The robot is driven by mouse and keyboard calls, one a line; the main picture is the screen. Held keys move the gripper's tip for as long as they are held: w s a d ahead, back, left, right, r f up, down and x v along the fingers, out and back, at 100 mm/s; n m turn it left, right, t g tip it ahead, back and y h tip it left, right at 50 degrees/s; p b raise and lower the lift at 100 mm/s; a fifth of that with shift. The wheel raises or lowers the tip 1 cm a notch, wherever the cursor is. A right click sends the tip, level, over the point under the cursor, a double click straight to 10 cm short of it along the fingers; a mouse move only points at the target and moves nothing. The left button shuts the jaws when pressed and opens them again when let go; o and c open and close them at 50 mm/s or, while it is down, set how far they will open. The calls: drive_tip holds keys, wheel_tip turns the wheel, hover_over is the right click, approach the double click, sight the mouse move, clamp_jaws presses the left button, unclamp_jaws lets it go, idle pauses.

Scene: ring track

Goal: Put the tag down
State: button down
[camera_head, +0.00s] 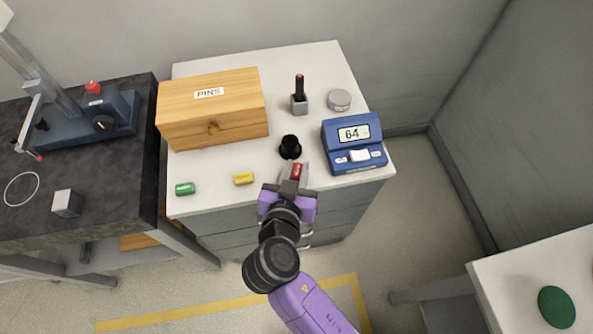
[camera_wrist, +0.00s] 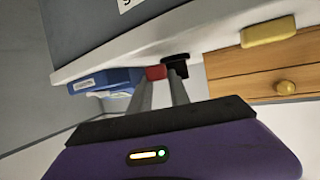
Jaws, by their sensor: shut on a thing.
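My gripper (camera_head: 296,176) is shut on a small red tag (camera_head: 297,170) near the front edge of the white cabinet top (camera_head: 215,175). The wrist view shows the red tag (camera_wrist: 156,72) between my fingertips (camera_wrist: 162,78); I cannot tell whether it touches the surface. A yellow tag (camera_head: 243,178) and a green tag (camera_head: 185,188) lie to the left along the front edge. The yellow tag also shows in the wrist view (camera_wrist: 268,31).
A black round piece (camera_head: 290,148) stands just behind my gripper. A blue "64" display device (camera_head: 354,144) is to the right, and a wooden PINS box (camera_head: 212,110) is behind left. A stamp-like holder (camera_head: 299,100) and a grey tin (camera_head: 339,100) stand farther back.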

drive_tip(key=shift+f, duration=0.75)
drive_tip(key=shift+f, duration=0.15)
drive_tip(key=c, duration=1.2)
unclamp_jaws()
drive_tip(key=shift+r, duration=0.3)
drive_tip(key=b+v, duration=0.1)
drive_tip(key=v, duration=1.1)
drive_tip(key=shift+b, duration=0.35)
drive_tip(key=shift+a, duration=0.1)
